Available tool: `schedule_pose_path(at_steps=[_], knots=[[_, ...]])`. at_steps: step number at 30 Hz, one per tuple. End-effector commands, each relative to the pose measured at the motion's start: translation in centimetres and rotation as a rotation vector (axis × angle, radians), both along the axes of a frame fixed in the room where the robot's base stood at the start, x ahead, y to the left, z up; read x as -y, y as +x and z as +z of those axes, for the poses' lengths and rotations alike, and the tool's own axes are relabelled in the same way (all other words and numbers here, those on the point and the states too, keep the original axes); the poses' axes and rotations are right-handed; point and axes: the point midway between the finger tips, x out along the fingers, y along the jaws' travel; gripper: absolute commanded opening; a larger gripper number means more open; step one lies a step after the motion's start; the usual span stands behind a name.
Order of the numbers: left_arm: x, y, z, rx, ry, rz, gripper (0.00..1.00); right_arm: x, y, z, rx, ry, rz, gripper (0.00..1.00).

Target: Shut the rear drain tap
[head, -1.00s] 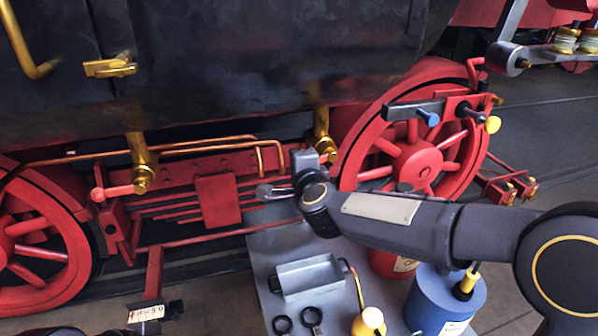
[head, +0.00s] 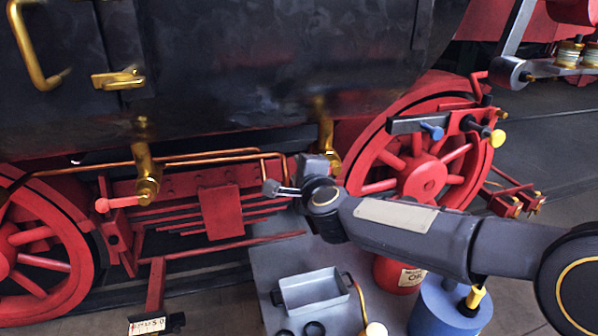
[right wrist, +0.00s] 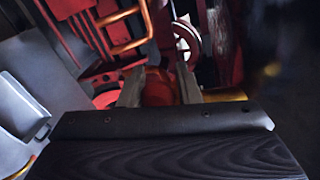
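Two brass drain taps hang below the dark boiler side. The left tap (head: 148,178) has a red-tipped lever pointing left. The right tap (head: 326,135) is partly covered by my right gripper (head: 316,168), which reaches it from the front. I cannot tell from the frames which tap is the rear one. In the right wrist view the two grey fingers of my right gripper (right wrist: 159,92) stand apart, with a red-orange rounded thing (right wrist: 160,88) between or just beyond them. Contact cannot be made out. My left gripper is not in view.
Copper pipes (head: 220,156) run beside the taps. A red spoked wheel (head: 425,175) stands at right. Below my right arm are a grey table (head: 262,262), an open grey tray (head: 312,290), a red can (head: 395,275) and a blue can (head: 445,312).

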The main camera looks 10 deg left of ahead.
Motion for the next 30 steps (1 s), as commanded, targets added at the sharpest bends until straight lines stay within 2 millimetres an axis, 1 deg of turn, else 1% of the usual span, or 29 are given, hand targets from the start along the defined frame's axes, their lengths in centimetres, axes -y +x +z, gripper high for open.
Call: schedule_pose_path(at_steps=[1,3,4,11,14,17,24,27,30], knots=[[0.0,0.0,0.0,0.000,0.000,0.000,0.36,0.0,0.0,0.1,0.002,0.001,0.000,0.37],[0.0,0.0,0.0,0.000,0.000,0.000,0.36,0.0,0.0,0.1,0.001,-0.001,0.000,0.47],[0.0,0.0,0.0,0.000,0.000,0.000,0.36,0.0,0.0,0.1,0.001,-0.001,0.000,0.48],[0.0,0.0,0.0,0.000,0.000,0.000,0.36,0.0,0.0,0.0,0.000,-0.002,0.001,0.48],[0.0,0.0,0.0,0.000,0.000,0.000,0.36,0.2,-0.5,0.1,0.001,-0.003,0.001,0.48],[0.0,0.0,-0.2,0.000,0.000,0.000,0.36,0.7,-1.7,0.4,0.002,-0.001,0.001,0.48],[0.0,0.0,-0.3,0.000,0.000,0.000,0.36,2.1,-5.5,1.3,0.003,-0.002,0.001,0.48],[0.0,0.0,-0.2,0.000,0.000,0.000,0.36,2.6,-6.5,1.5,0.002,-0.002,0.000,0.48],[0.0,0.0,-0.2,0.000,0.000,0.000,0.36,2.8,-7.0,1.6,0.002,-0.002,-0.001,0.48]])
